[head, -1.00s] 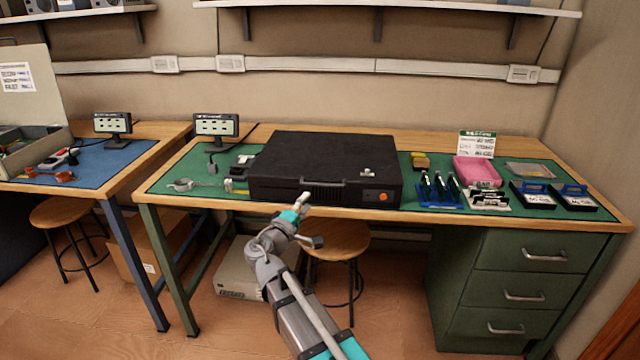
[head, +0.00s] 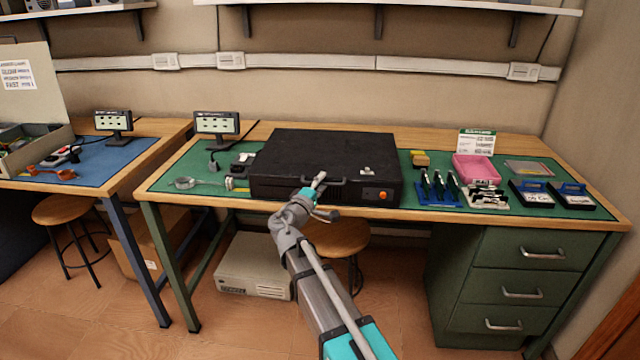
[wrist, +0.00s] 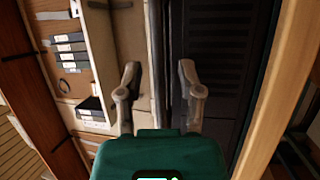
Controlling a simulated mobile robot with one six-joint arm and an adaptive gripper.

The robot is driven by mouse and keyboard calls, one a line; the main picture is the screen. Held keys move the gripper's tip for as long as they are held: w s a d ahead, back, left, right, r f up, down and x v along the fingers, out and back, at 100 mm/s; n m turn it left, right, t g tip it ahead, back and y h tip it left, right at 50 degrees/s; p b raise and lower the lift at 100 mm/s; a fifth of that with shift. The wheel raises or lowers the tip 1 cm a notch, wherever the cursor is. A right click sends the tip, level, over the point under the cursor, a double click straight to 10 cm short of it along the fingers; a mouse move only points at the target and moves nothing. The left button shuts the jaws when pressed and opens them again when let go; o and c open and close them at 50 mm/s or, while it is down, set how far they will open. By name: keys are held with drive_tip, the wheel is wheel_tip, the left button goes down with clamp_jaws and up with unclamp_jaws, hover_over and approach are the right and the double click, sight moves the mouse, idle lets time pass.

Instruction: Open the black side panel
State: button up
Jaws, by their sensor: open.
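A flat black case (head: 300,150) lies on the green mat of the workbench. Its top is a black panel. Its front face has a bar handle (head: 338,182) and an orange button (head: 382,195). My gripper (head: 320,178) is at the front of the case, beside the handle's left part, and hides some of that front. In the wrist view the two fingers of my gripper (wrist: 159,70) are apart, with a dark vertical edge of the black case (wrist: 215,50) in the gap. I cannot tell whether either finger touches the case or handle.
A small display (head: 217,124) stands behind left. A stool (head: 335,236) and a pale box (head: 253,266) are under the bench.

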clamp_jaws()
drive_tip(key=shift+r, duration=0.15)
